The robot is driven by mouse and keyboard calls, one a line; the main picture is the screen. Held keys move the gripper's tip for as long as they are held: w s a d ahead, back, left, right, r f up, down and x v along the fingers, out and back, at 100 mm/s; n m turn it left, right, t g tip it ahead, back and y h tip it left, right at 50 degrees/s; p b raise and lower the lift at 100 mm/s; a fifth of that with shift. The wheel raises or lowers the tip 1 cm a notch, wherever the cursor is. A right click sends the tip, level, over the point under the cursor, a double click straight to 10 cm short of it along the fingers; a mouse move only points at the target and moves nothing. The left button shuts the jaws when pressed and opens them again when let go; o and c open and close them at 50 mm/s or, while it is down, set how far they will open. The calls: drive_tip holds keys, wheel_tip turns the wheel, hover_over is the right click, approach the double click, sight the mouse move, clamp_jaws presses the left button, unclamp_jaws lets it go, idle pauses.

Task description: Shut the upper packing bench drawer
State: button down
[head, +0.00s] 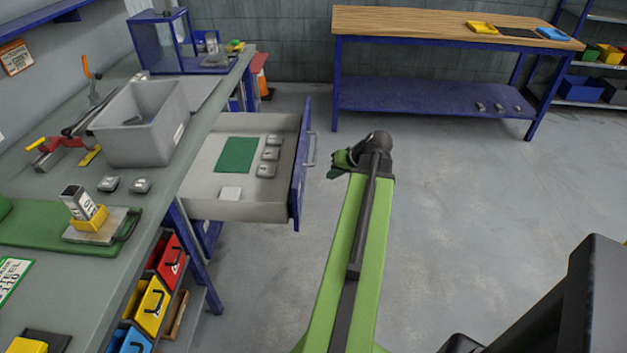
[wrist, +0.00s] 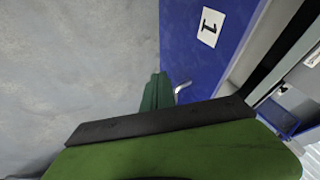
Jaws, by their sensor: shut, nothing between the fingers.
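The upper packing bench drawer (head: 210,210) stands pulled out from under the bench top, over the floor. Its blue front (head: 299,180) has a light handle (head: 310,150). In the wrist view the blue front (wrist: 195,55) carries a white label with a 1, and part of the handle (wrist: 183,88) shows beside the fingers. My gripper (head: 337,164) is shut and empty, just to the right of the drawer front in the head view. The dark green fingers (wrist: 157,92) point along the wrist view near the handle. I cannot tell whether they touch it.
The drawer holds a green mat (head: 236,155), several grey metal parts and a white card (head: 231,193). The packing bench (head: 205,120) carries a grey bin (head: 145,130) and tools. A wood-topped table (head: 430,22) stands at the back. The floor (head: 470,200) right of the drawer is clear.

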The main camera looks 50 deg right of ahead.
drive_tip(key=w+a+f+b, duration=0.1)
drive_tip(key=w+f+b, duration=0.6)
drive_tip(key=w, duration=0.2)
drive_tip(key=shift+a+f, duration=0.15)
drive_tip(key=shift+f, duration=0.25)
